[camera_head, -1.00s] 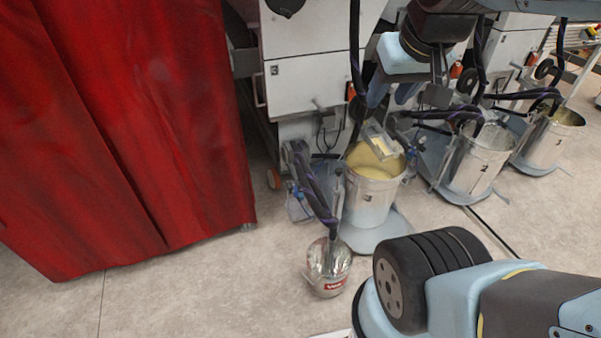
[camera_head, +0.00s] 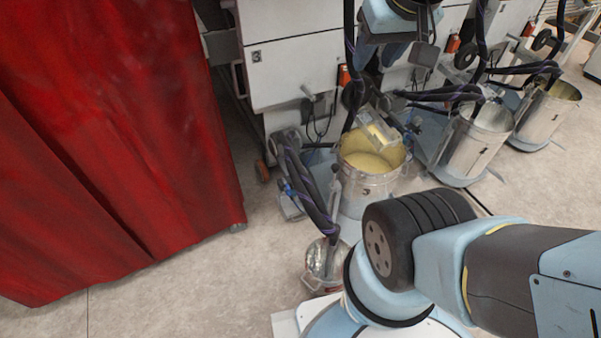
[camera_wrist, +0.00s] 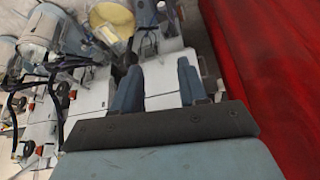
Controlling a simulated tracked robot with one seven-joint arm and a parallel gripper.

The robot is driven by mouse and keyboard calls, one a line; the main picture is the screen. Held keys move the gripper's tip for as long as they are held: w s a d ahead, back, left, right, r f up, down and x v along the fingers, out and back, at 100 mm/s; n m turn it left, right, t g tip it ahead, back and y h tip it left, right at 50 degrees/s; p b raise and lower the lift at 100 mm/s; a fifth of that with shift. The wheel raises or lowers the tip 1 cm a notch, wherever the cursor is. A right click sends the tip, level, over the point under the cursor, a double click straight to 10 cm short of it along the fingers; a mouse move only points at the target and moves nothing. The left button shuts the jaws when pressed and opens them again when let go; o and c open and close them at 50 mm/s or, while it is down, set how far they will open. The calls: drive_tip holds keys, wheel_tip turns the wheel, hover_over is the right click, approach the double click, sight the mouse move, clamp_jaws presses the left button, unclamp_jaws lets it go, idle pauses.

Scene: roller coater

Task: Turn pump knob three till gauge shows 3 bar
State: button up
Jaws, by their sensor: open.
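The bucket marked 3 (camera_head: 356,199) holds yellow liquid and stands in front of the white machine in the head view. A pump assembly with thick dark hoses (camera_head: 303,180) is beside it on the left. I cannot make out pump knob three or a gauge reading. My gripper (camera_wrist: 158,88) shows in the wrist view as two blue fingers set well apart, with nothing between them. Behind the fingers are white machine panels (camera_wrist: 95,100), and the yellow-filled bucket (camera_wrist: 112,14) is at the top. My gripper is apart from the bucket.
A red curtain (camera_head: 110,140) fills the left of the head view. A small metal pail (camera_head: 318,268) stands on the floor, partly hidden by my arm. More buckets (camera_head: 478,145) (camera_head: 540,115) with hoses stand to the right. Bare floor (camera_head: 190,285) lies at the front left.

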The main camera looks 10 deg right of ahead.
drive_tip(key=shift+o, duration=1.4)
drive_tip(key=shift+w, duration=0.3)
drive_tip(key=shift+o, duration=0.6)
drive_tip(key=w+d+f+t, duration=0.1)
drive_tip(key=w, duration=1.1)
drive_tip(key=shift+w+d+f, duration=0.3)
drive_tip(key=shift+w+f, duration=0.05)
drive_tip(key=n+t, duration=0.2)
drive_tip(key=t, duration=0.1)
hover_over(306, 186)
drive_tip(key=w+d, duration=0.3)
wheel_tip(306, 186, down, 29)
wheel_tip(306, 186, down, 26)
drive_tip(key=t+y, duration=0.1)
drive_tip(key=y, duration=0.1)
drive_tip(key=s+f+t+y, duration=0.1)
drive_tip(key=s+f, duration=0.7)
drive_tip(key=f, duration=0.4)
drive_tip(key=s+f+t, duration=0.2)
drive_tip(key=s+f, duration=0.6)
drive_tip(key=f, duration=0.3)
drive_tip(key=x, duration=1.3)
drive_tip(key=shift+w+a+f, duration=0.2)
drive_tip(key=shift+w+f, duration=0.1)
drive_tip(key=c, duration=1.1)
